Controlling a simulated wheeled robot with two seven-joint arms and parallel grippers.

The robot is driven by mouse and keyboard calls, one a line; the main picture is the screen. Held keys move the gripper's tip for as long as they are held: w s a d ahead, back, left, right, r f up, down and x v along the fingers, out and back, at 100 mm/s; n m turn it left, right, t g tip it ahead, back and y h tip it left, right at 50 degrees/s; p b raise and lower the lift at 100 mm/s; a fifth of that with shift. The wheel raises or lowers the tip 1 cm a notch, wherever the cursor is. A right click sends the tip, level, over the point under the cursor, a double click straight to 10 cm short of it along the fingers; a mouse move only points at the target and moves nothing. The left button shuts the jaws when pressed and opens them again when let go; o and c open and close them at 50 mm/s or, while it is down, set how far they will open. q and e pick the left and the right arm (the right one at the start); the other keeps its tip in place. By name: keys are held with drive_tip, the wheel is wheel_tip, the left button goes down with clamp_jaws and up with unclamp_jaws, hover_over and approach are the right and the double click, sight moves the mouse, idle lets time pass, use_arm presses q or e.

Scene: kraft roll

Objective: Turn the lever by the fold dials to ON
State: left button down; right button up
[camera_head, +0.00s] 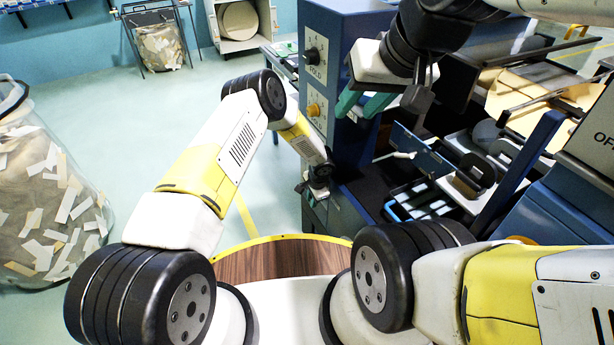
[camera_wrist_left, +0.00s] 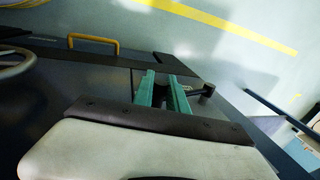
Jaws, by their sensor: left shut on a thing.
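The fold dials are a black knob (camera_head: 312,56) and an orange knob (camera_head: 313,109) on the blue cabinet's front, beside the word FOLD. My left gripper (camera_head: 313,194) is low against this cabinet, below the dials; its fingertips are hidden in the head view. In the left wrist view its teal fingers (camera_wrist_left: 165,88) are shut on the dark lever (camera_wrist_left: 205,92). The lever's arm and black knob stick out to the right of the fingers. I cannot read its ON or OFF position. My right gripper (camera_head: 362,105) has its teal fingers apart and empty, in front of the cabinet's right side.
Open drawers and trays (camera_head: 420,205) lie right of the cabinet. A grey panel marked OFF (camera_head: 598,135) stands at the right edge. A clear bag of paper scraps (camera_head: 45,200) stands on the left. The floor between is free. A yellow handle (camera_wrist_left: 95,42) shows in the left wrist view.

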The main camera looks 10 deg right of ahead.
use_arm(q)
drive_tip(key=shift+w+r, duration=0.1)
drive_tip(key=shift+w, duration=0.05)
idle(0.8)
drive_tip(key=shift+w+a+r+g+h, duration=0.15)
drive_tip(key=shift+w+r+g+h, duration=0.15)
drive_tip(key=shift+r+g, duration=0.25)
drive_tip(key=w+a+r, duration=0.1)
drive_tip(key=w+r, duration=0.3)
drive_tip(key=r, duration=0.1)
drive_tip(key=shift+a, duration=0.25)
drive_tip(key=c, duration=1.3)
unclamp_jaws()
